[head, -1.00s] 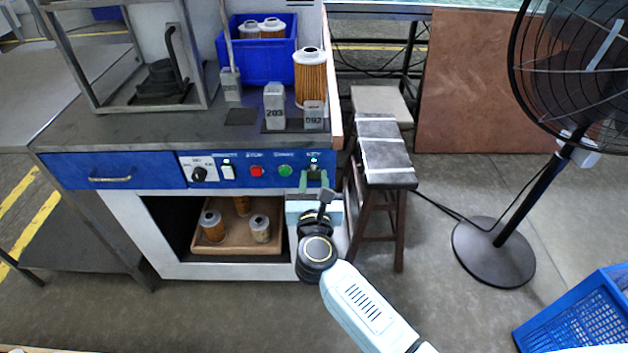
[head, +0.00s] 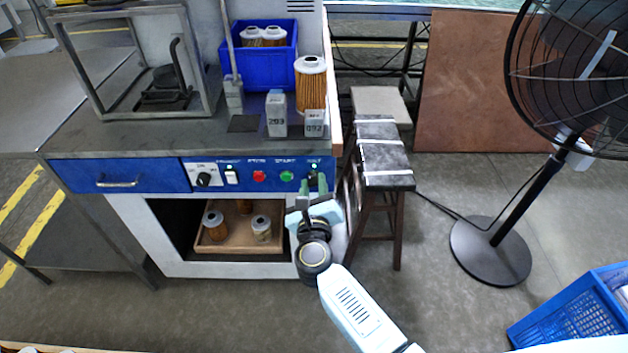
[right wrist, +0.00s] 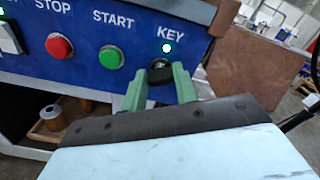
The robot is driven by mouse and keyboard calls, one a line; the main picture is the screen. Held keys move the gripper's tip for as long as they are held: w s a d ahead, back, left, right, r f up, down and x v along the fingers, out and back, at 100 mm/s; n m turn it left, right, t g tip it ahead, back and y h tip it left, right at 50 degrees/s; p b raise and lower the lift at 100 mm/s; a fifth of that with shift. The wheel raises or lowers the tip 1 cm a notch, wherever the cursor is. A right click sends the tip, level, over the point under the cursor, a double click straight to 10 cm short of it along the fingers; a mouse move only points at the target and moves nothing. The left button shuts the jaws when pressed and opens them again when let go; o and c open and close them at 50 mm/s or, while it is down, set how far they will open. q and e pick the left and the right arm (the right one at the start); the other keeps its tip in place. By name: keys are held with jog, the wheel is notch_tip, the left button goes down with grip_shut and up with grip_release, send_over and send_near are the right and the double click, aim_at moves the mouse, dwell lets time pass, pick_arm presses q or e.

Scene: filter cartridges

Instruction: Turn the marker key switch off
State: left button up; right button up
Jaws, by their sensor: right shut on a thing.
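The key switch (right wrist: 160,74) is a black knob on the blue front panel, under the label KEY and a lit white-green lamp (right wrist: 167,48). My right gripper (right wrist: 157,88) has its two green fingers on either side of the knob and is shut on it, tilted in the right wrist view. In the head view the right gripper (head: 317,185) is at the right end of the panel and hides most of the switch. My left gripper is not in view.
Left of the switch are a green START button (right wrist: 111,57), a red STOP button (right wrist: 59,46) and a white rocker switch (head: 231,176). Cartridges stand in a wooden tray (head: 213,247) below. A stool (head: 384,165) stands close right of the bench.

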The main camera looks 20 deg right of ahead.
jog(key=n+p, duration=0.2)
jog(key=n, duration=0.2)
jog(key=shift+n, duration=0.3)
jog(key=n+p, duration=0.3)
jog(key=n, duration=0.2)
jog(key=shift+a+n, duration=0.1)
jog(key=shift+n, duration=0.3)
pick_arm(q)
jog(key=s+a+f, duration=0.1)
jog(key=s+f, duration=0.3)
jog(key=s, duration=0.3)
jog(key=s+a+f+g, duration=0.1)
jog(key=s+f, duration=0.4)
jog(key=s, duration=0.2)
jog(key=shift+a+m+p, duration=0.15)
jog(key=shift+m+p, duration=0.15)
pick_arm(e)
jog(key=shift+f+n, duration=0.15)
jog(key=shift+n, duration=0.85)
jog(key=o, duration=1)
